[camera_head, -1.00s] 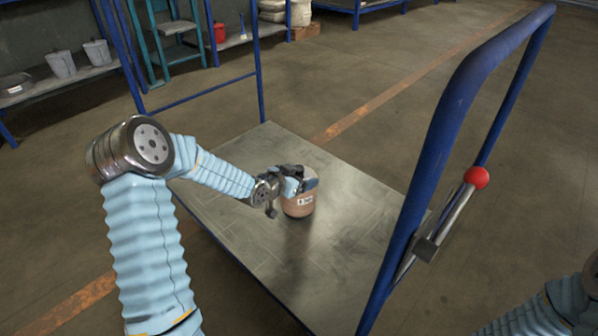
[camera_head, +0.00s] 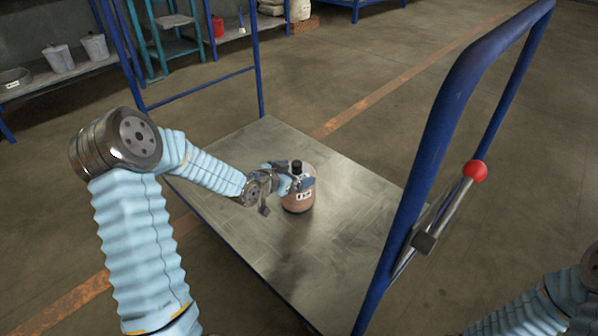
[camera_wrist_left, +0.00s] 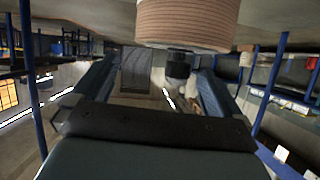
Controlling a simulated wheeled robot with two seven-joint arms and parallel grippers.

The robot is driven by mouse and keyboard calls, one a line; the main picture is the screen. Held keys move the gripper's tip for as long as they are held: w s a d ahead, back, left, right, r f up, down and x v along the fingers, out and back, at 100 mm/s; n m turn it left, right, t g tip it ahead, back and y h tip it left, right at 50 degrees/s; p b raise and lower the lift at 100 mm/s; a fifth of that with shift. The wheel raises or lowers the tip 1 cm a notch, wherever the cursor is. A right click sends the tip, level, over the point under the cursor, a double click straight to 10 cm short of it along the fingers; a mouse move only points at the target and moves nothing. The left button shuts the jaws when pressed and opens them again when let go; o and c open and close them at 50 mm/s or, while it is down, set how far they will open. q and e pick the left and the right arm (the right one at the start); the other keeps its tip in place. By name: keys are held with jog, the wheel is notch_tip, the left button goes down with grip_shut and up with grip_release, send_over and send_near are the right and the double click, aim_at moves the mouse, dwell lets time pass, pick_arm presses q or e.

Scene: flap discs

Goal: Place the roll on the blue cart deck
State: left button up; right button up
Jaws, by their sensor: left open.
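The roll (camera_head: 298,203), a brown cylinder with a white label and a black knob on top, stands upright on the cart's grey metal deck (camera_head: 340,190). My left gripper (camera_head: 292,181) is open at the roll's upper left side. In the left wrist view, the scene appears upside down. The banded roll (camera_wrist_left: 187,22) is at the top, and its black knob (camera_wrist_left: 178,70) shows between the spread fingers of my left gripper (camera_wrist_left: 152,85). I cannot tell whether a finger touches the roll. My right gripper is not in view.
The cart has a blue tubular handle (camera_head: 440,130) at right with a red-knobbed lever (camera_head: 475,171), and a blue frame at the far left. Shelves with grey buckets (camera_head: 60,58) stand at the back left. The deck around the roll is clear.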

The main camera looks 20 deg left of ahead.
pick_arm(q)
jog(key=p+v, duration=0.1)
jog(key=v, duration=0.8)
jog(key=shift+s, duration=0.2)
